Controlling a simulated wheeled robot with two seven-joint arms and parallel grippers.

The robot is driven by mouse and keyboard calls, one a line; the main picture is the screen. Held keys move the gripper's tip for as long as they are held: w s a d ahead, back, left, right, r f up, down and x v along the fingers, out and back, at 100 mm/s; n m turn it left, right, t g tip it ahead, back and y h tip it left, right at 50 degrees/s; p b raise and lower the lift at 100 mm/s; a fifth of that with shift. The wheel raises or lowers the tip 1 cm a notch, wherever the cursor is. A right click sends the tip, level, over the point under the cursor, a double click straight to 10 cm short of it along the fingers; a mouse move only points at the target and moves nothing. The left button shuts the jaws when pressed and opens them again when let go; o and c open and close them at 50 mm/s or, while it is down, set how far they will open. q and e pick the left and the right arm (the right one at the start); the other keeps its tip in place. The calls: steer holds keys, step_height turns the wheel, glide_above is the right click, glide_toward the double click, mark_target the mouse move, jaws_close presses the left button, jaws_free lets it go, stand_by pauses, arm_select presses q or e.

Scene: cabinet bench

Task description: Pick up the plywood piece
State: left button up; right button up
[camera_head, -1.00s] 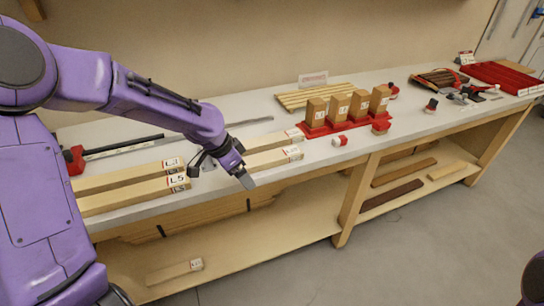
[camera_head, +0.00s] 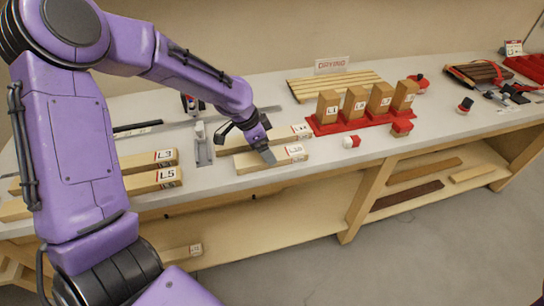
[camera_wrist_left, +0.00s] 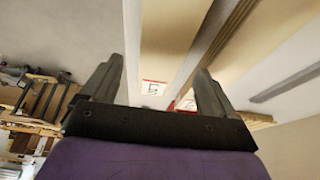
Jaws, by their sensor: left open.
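Pale wooden boards with labelled ends lie on the bench; I cannot tell for certain which is the plywood piece. In the head view, a front board (camera_head: 255,160) and a rear board (camera_head: 285,136) lie by my left gripper (camera_head: 268,155), whose tip is over the front board. The gripper is open. In the left wrist view its fingers (camera_wrist_left: 157,90) spread in front of a labelled pale board (camera_wrist_left: 167,45), with a second board (camera_wrist_left: 255,45) beside it. Whether the fingers touch any board cannot be told. My right gripper is out of view.
Boards marked L3 (camera_head: 148,160) and L5 (camera_head: 152,181) lie to the left. Upright wooden blocks (camera_head: 354,104) stand in a red holder (camera_head: 350,125) to the right. A slatted rack (camera_head: 335,84) is behind them. A lower shelf (camera_head: 275,220) holds more wood.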

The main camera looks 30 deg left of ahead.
arm_select(q)
steer(key=x, duration=0.3)
steer(key=shift+a+f, duration=0.1)
steer(key=shift+f, duration=0.1)
steer(key=c, duration=1.3)
steer(key=shift+r, duration=0.15)
